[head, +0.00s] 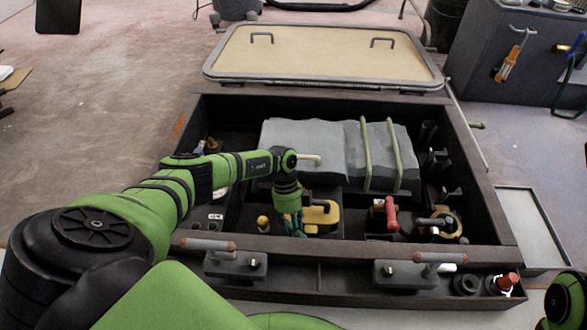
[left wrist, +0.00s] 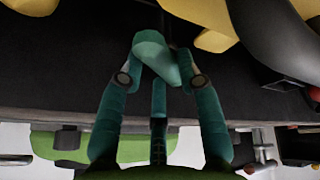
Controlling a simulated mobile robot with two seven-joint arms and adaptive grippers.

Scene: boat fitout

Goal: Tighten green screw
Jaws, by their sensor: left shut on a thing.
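My left gripper (head: 292,224) reaches down into the dark open compartment near its front wall, left of a yellow tool-like body (head: 322,214). In the left wrist view its teal fingers (left wrist: 160,78) close around a rounded green piece (left wrist: 153,52). The piece is close in colour to the fingers, and I cannot tell for sure whether it is the green screw. No other green screw shows clearly. The yellow body also shows at the top of the left wrist view (left wrist: 208,38). The right gripper is out of view.
Grey padded blocks (head: 300,140) with two pale straps fill the compartment's back. A red handle (head: 388,213) stands right of the gripper. A yellow-topped knob (head: 263,222) is just left. Blocks with rods (head: 235,263) sit on the front ledge. The lid (head: 325,52) lies behind.

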